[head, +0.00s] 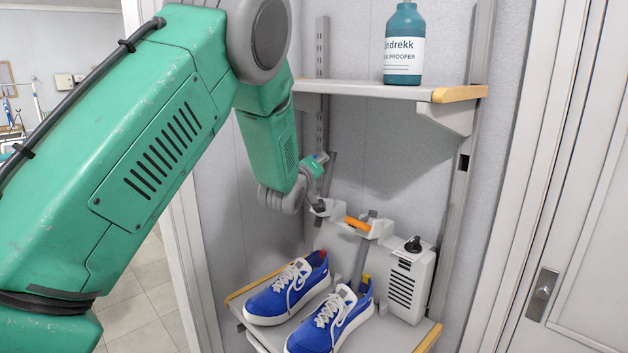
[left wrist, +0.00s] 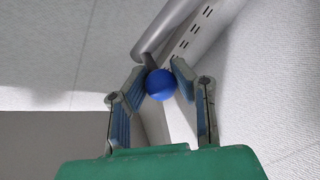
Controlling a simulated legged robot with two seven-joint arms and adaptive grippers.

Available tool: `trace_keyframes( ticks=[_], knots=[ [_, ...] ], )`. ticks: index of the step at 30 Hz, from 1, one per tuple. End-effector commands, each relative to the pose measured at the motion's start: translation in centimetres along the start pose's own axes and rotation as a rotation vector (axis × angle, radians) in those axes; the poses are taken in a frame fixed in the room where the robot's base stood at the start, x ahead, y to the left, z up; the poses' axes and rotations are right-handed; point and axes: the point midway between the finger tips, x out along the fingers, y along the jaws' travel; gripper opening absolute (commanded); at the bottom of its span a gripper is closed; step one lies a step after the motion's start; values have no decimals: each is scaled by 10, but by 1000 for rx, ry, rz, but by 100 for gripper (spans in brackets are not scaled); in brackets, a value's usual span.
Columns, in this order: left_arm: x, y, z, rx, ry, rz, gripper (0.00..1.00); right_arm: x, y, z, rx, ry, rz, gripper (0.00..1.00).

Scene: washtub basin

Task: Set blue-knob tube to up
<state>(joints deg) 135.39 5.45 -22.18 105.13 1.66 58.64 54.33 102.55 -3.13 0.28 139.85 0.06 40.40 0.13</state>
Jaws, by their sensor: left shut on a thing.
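The blue knob (left wrist: 160,84) is a round ball on the end of a grey tube (left wrist: 180,30) in the left wrist view. My left gripper (left wrist: 158,74) has its two fingers closed around the knob, one on each side. In the head view my left gripper (head: 322,161) is small, above the left end of the grey shoe dryer (head: 405,285). The knob is mostly hidden there by the fingers, and the exact angle of its tube is hard to tell. My right gripper is not in view.
Two blue shoes (head: 290,288) stand on the lower shelf (head: 430,333) before the dryer. An orange piece (head: 357,223) sits on the dryer's middle. An upper shelf (head: 370,90) holds a teal bottle (head: 403,50). A white door (head: 575,240) is at the right.

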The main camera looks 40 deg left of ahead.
Motion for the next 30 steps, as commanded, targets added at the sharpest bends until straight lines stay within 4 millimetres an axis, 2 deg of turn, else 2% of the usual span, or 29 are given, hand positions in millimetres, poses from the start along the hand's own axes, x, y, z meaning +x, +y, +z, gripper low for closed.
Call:
trace_keyframes(
  ticks=[1,3,14,15,17,26,30],
  knots=[
    [3,9,-11,-3,8,1,0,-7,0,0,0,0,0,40],
    [5,14,-15,-2,6,-1,0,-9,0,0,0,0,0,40],
    [6,16,-17,0,6,-2,0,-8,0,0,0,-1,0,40],
    [6,16,-17,0,6,-3,24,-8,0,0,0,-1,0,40],
    [6,16,-17,0,5,-3,45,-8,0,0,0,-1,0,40],
    [5,17,-16,0,3,-2,45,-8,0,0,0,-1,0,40],
    [-4,17,-15,0,2,-3,45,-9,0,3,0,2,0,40]
  ],
)
